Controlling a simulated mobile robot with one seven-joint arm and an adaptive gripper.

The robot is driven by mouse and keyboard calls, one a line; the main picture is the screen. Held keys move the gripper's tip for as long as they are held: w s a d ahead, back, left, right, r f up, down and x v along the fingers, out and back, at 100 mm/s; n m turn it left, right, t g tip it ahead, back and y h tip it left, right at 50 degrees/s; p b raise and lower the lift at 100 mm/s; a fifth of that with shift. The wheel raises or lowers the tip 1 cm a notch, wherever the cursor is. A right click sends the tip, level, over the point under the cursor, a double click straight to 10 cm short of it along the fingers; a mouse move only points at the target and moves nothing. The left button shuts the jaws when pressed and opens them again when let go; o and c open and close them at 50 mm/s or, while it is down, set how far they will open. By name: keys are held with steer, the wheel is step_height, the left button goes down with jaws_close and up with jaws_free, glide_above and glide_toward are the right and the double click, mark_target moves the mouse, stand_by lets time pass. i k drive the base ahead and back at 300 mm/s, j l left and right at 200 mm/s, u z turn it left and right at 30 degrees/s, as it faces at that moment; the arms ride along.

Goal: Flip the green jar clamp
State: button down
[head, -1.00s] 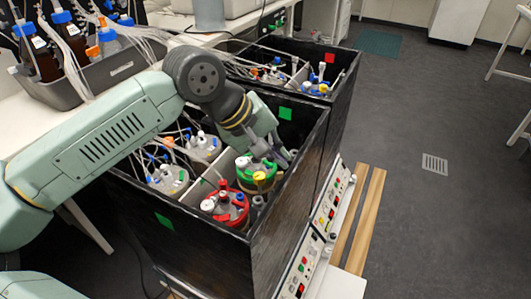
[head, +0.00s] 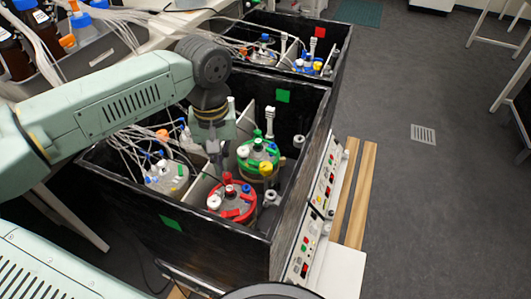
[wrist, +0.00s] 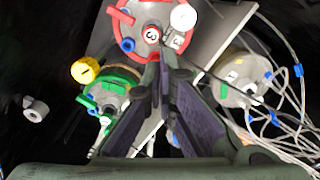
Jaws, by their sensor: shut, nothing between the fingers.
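The green jar (head: 264,176) stands upright in the near black box, with a green clamp (head: 243,164) around its lid and a yellow cap on its near side. In the wrist view the green clamp (wrist: 124,75) is left of my fingers, and part of that jar is hidden behind a finger. My gripper (head: 216,172) points down into the box, left of the green jar and apart from it. In the wrist view my gripper's fingertips (wrist: 163,58) are together with nothing between them.
A jar with a red clamp (head: 240,213) stands in front of the green jar. Another jar (head: 166,177) with tubing stands left of a pale divider (head: 203,187). The box's black walls (head: 300,160) enclose them. A second box (head: 338,50) stands behind.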

mark_target(251, 162)
steer(key=i+j+z, duration=0.1)
steer(key=j+z, duration=0.55)
steer(key=j, duration=0.3)
steer(key=j+z, duration=0.35)
steer(key=j, duration=0.15)
